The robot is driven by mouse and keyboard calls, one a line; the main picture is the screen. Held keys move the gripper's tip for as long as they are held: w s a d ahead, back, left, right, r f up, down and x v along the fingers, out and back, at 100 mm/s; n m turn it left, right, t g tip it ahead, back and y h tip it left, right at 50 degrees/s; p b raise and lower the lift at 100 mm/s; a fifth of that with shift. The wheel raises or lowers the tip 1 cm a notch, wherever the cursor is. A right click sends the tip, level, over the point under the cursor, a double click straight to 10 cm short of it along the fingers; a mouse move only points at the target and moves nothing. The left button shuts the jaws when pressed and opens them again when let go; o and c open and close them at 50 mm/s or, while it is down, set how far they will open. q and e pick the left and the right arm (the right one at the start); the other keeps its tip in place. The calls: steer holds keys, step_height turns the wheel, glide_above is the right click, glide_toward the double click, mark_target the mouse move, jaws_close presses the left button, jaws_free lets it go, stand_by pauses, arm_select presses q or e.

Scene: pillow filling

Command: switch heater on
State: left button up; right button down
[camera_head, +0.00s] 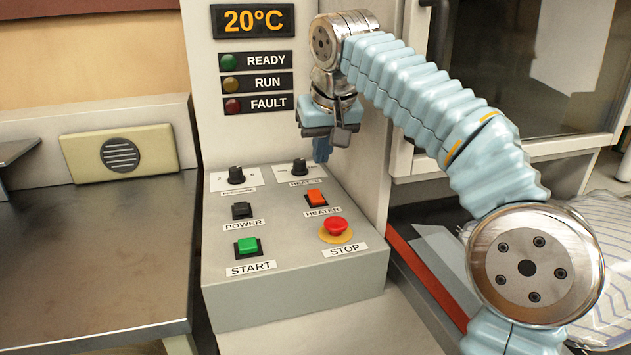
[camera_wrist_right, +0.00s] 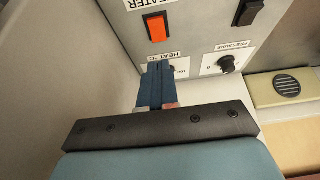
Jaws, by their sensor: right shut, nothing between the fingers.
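The heater switch (camera_head: 316,197) is an orange-red rocker on the sloped top of the grey control box, with a HEATER label below it. It also shows in the right wrist view (camera_wrist_right: 157,28). My right gripper (camera_head: 321,160) is shut and empty, pointing down above the back of the panel, near the heat knob (camera_head: 299,167). In the right wrist view its blue fingers (camera_wrist_right: 157,88) are together, with the heater switch beyond their tips. I cannot tell whether they touch the panel. The display (camera_head: 253,20) reads 20°C. My left gripper is not in view.
The box also carries a black power switch (camera_head: 241,210), a green start button (camera_head: 247,246), a red stop button (camera_head: 336,228) and a pressure knob (camera_head: 236,175). READY, RUN and FAULT lamps (camera_head: 231,83) sit above. A metal table (camera_head: 90,260) stands left.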

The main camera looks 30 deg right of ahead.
mark_target(313, 191)
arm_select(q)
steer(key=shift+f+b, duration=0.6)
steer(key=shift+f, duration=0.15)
arm_select(e)
steer(key=x, duration=0.9)
steer(key=shift+f, duration=0.15)
